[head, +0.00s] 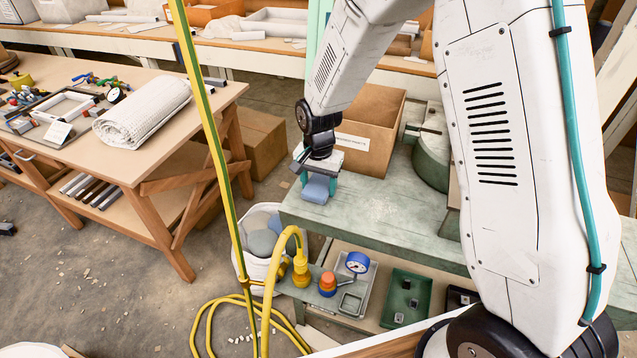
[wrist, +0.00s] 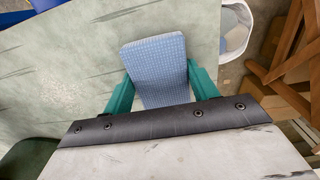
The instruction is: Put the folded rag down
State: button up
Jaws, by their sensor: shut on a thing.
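The folded rag (wrist: 157,68) is a blue, finely checked pad between the two teal fingers of my gripper (wrist: 160,88) in the wrist view. My gripper is shut on it. In the head view the rag (head: 316,190) shows below my gripper (head: 318,182), at the left end of the green-grey bench top (head: 390,208). It is at or just above the surface; I cannot tell whether it touches. The rag's far end is free, and its near end is hidden by the gripper body.
A cardboard box (head: 369,130) stands behind the gripper on the bench, with a green machine part (head: 432,150) to its right. A white bucket (head: 262,262) stands on the floor by the bench's left end. A yellow hose (head: 270,275) hangs in front. The bench top right of the rag is clear.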

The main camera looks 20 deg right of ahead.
jog(key=shift+s+f, duration=0.1)
jog(key=shift+f, duration=0.2)
jog(key=o, duration=1.1)
jog(key=shift+s, duration=0.1)
jog(key=shift+s+d+f, duration=0.1)
jog(key=shift+d+f, duration=0.05)
